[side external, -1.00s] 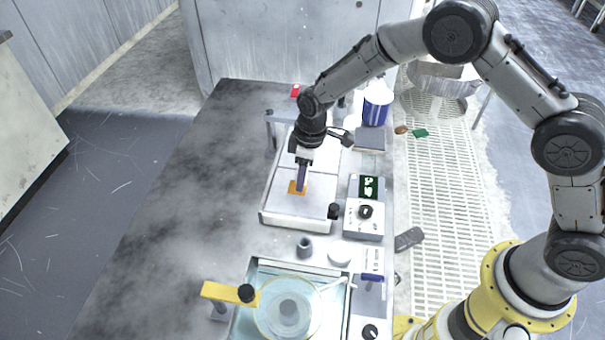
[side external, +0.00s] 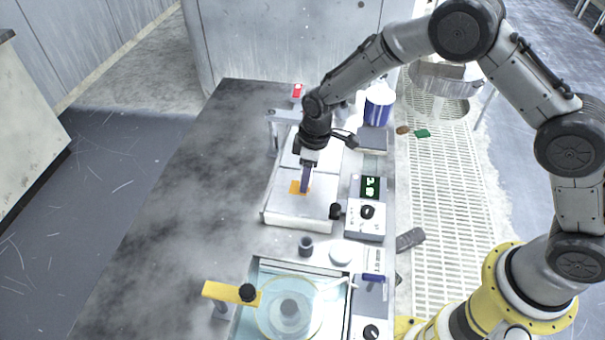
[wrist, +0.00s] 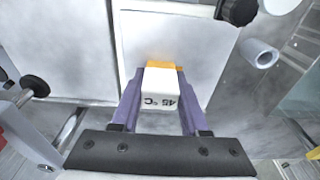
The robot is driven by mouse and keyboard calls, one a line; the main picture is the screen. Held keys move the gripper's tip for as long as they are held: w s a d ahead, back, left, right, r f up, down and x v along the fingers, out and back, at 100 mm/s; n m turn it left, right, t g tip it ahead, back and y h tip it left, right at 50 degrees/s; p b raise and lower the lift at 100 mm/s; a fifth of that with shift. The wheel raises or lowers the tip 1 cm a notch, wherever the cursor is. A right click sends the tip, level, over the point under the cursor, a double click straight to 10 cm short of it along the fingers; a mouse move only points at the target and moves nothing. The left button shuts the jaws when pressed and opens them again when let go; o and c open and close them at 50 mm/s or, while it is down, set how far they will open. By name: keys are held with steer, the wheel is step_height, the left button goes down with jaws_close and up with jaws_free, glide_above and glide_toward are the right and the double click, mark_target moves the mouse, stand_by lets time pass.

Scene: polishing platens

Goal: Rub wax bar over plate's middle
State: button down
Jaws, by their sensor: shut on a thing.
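The pale metal plate (side external: 290,208) lies on the bench in the side view, with a small orange patch (side external: 299,187) near its middle. My gripper (side external: 305,188) points down over the plate, its fingertips just right of the patch. In the wrist view, my gripper (wrist: 160,72) has its purple fingers shut on a white bar (wrist: 160,98) marked "45 °C". The orange patch (wrist: 163,65) shows just beyond the bar, above the plate (wrist: 205,50). The fingers hide the bar in the side view. I cannot tell whether the bar touches the plate.
A control box (side external: 366,219) with a knob and green display stands right of the plate. A small grey cup (side external: 305,245) and a white round piece (side external: 340,255) sit in front. A basin with a round disc (side external: 290,309) is nearer. The bench at left is clear.

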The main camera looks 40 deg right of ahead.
mark_target(305, 200)
steer(key=shift+w+a, duration=0.25)
steer(key=shift+a, duration=0.45)
steer(key=shift+w+a, duration=0.2)
steer(key=shift+a, duration=0.45)
steer(key=shift+w+a, duration=0.25)
steer(key=shift+a, duration=0.45)
steer(key=shift+s+d, duration=1.7)
steer(key=shift+d, duration=0.05)
steer(key=a, duration=0.1)
steer(key=w+a, duration=0.1)
steer(key=a, duration=0.1)
steer(key=w+a, duration=0.1)
steer(key=a, duration=0.1)
steer(key=shift+a, duration=0.15)
steer(key=shift+s+d, duration=1.75)
steer(key=shift+d, duration=0.05)
step_height(305, 200, up, 8)
